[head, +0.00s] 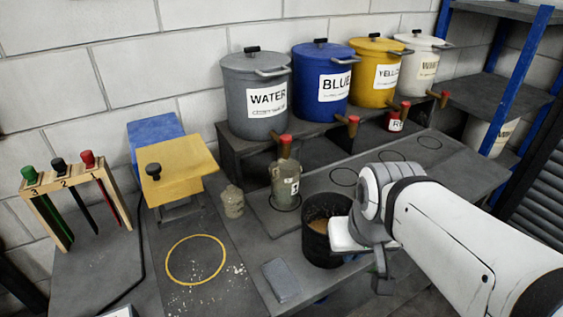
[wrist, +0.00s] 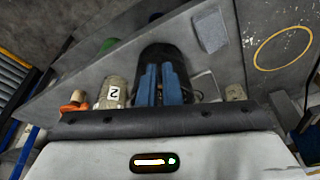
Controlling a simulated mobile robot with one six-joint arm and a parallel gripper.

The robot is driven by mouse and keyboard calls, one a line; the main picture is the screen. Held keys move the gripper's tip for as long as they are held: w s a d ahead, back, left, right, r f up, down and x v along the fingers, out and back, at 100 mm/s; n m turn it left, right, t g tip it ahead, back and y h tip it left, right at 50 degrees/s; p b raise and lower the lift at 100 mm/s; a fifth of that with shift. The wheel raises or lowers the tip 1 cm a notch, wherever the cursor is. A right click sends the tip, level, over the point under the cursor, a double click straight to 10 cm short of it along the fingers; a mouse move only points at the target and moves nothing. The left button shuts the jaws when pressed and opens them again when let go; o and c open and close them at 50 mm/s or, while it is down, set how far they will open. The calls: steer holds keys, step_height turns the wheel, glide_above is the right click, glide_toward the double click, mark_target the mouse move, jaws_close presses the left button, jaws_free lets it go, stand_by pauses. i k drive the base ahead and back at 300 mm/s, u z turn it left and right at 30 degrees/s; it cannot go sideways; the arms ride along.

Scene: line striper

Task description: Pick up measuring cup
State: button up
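A grey-green, jug-like cup with a white number label, seemingly the measuring cup (head: 284,186), stands upright below the water drum's red-handled tap. It also shows in the wrist view (wrist: 112,94), left of my fingers. My gripper (wrist: 160,70) has two blue fingers close together with a narrow dark strip between them. I cannot tell whether they are shut. They point toward a black bucket (wrist: 178,54), and no held object shows. In the head view my wrist hides the fingers, right of the cup and beside the bucket (head: 316,253).
Drums marked water (head: 256,97), blue (head: 324,87) and yellow (head: 376,73) stand on a raised shelf, taps outward. A small beige lump (head: 232,202) sits left of the cup. A grey slab (head: 281,279) lies in front.

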mark_target(285, 175)
steer(key=u, duration=3.1)
steer(key=k, duration=2.1)
steer(key=z, duration=1.05)
steer(key=i, duration=1)
steer(key=z, duration=0.05)
